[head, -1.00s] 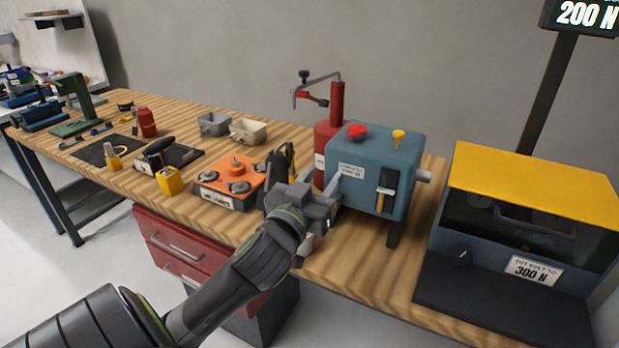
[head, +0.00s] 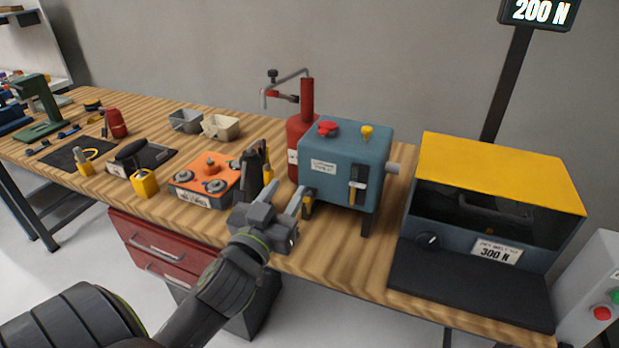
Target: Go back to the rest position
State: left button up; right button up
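My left gripper (head: 287,190) is in the lower middle of the head view, over the front edge of the wooden workbench (head: 335,243). Its two grey fingers point away from me and stand apart, with nothing seen between them. They are just left of the blue-grey box machine (head: 345,158) and near a dark upright tool beside the orange-topped fixture (head: 207,178). I cannot tell whether they touch anything. My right gripper is out of view.
A red cylinder with a lever arm (head: 308,105) stands behind the box machine. A yellow-topped tester (head: 500,172) marked 300 N fills the bench's right end. A grey box with red and green buttons (head: 598,280) is at the far right. Red drawers (head: 160,248) hang below the bench.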

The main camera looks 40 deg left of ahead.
pick_arm(q)
jog(key=s+a+f+g, duration=0.1)
jog(key=s+f+g, duration=0.25)
jog(key=f, duration=0.45)
jog(key=s+f+g, duration=0.3)
jog(key=f+g, duration=0.2)
jog(key=f, duration=0.3)
jog(key=s+d+f+m+g+h, duration=0.2)
jog(key=s+d+f+g, duration=0.2)
jog(key=s+f+g, duration=0.55)
jog(key=s+a+f+t+h, duration=0.1)
jog(key=s+f, duration=0.1)
jog(key=f, duration=1.1)
jog(key=s+f, duration=0.2)
jog(key=f, duration=1)
jog(key=s+d+f, duration=0.1)
jog(key=s+f, duration=1.4)
jog(key=f, duration=0.2)
jog(key=shift+g, duration=0.4)
